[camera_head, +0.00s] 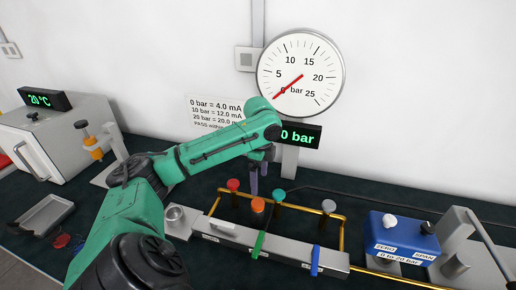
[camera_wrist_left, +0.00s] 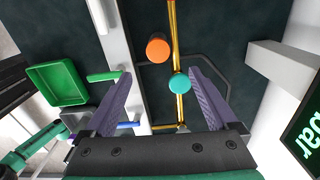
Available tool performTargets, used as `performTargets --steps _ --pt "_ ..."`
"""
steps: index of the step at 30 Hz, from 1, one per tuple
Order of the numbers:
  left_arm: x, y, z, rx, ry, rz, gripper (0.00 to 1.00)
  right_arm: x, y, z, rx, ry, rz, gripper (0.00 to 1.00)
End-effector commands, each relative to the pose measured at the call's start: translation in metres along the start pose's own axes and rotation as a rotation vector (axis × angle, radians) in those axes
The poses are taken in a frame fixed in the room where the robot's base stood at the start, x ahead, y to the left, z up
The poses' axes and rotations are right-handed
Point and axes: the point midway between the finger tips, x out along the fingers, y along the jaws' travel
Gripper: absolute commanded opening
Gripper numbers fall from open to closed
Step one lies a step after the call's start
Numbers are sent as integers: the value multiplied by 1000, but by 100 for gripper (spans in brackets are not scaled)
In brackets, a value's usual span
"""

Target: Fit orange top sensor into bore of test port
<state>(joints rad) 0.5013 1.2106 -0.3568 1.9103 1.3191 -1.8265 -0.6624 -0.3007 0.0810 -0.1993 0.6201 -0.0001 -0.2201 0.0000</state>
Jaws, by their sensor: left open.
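The orange-topped sensor (camera_head: 258,205) stands upright at the grey manifold (camera_head: 225,232), its lower part hidden. It also shows in the wrist view (camera_wrist_left: 158,50). My left gripper (camera_head: 259,182) points down above the row of tops, with its purple fingers apart and empty. In the wrist view, a teal top (camera_wrist_left: 180,83) shows between the fingers, while the orange top shows beyond the fingertips; neither is gripped. A small grey block with a round socket (camera_head: 174,213) stands left of the manifold; I cannot tell whether it is the test port. My right gripper is not in view.
A red top (camera_head: 233,185) and a grey top (camera_head: 328,205) stand near the orange one, along yellow pipes. Green (camera_head: 258,245) and blue (camera_head: 315,260) handles jut from the manifold. A blue box (camera_head: 405,240) stands right; a metal tray (camera_head: 45,215) lies left.

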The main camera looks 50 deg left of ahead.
Motion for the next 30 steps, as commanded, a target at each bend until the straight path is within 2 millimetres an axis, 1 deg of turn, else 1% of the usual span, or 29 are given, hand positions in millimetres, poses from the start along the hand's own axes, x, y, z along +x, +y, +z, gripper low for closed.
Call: performTargets --steps 1,2,5,12,16,19,21,24,27,30 --pt "-2 -1 0 61 -1 3 92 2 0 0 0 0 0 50" --pt "-2 -1 1 87 -1 7 92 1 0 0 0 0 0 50" --pt "10 0 1 111 -3 13 92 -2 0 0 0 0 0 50" --pt "70 2 1 108 -1 13 92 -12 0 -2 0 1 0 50" --pt "88 1 1 107 -1 10 92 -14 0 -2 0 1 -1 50" --pt "102 3 3 107 -2 12 92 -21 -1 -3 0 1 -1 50" --pt "116 4 3 106 0 12 92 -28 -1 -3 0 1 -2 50" --pt "135 4 4 107 -1 10 92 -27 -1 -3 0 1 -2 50" --pt "141 3 4 109 -2 6 92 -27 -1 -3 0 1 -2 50" --pt "142 3 4 109 -2 6 92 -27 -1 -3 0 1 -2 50"
